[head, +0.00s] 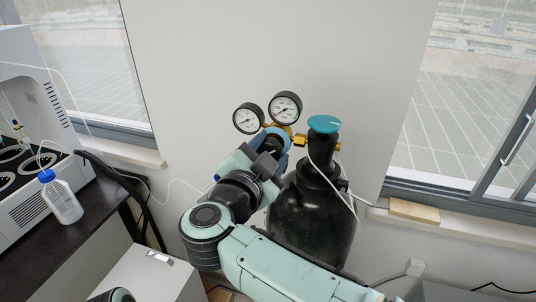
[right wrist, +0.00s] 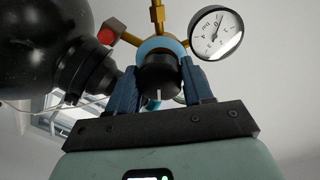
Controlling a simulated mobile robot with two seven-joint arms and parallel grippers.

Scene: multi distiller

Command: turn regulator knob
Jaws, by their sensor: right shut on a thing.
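The regulator knob (right wrist: 160,80) is black with a white mark and sits at the front of the regulator's light blue ring (right wrist: 150,47). My right gripper (right wrist: 161,72) has a dark blue finger on each side of the knob and is shut on it. In the head view my right gripper (head: 273,145) is at the regulator, below two round gauges (head: 285,108), and hides the knob. One gauge (right wrist: 216,33) shows at the upper right of the right wrist view. My left gripper is not in view.
The black gas cylinder (head: 308,218) stands close to my right gripper, with a teal valve handwheel (head: 323,124) on top. A bench (head: 95,215) at the left holds a blue-capped bottle (head: 63,198) and a white machine (head: 30,75). A wall is behind.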

